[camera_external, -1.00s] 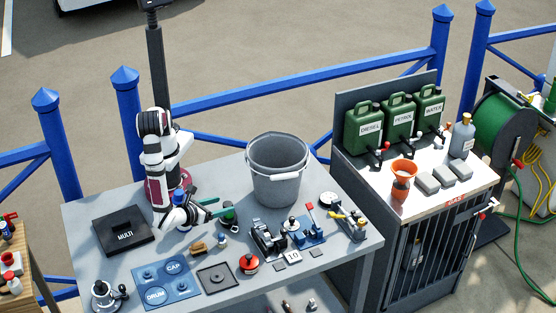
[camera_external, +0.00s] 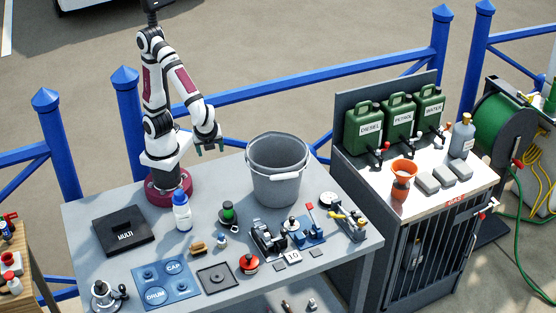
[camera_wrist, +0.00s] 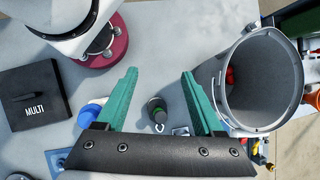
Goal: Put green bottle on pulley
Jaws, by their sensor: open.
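A small green bottle (camera_external: 228,206) with a dark top stands upright near the table's middle, left of the bucket. It appears to sit on a dark pulley-like piece (camera_external: 229,221); the exact contact is too small to tell. In the wrist view the dark top of the green bottle (camera_wrist: 156,104) shows between the fingers, with a metal shackle of the pulley (camera_wrist: 159,127) beside it. My gripper (camera_external: 211,150) is raised well above the table, behind the bottle, open and empty. Its teal fingers are spread wide in the wrist view (camera_wrist: 160,72).
A grey bucket (camera_external: 276,175) stands to the right. A white bottle with a blue cap (camera_external: 182,214) stands left of the green bottle. A black MULTI box (camera_external: 123,230) is at the left. Several small parts and a blue tray (camera_external: 168,283) line the front.

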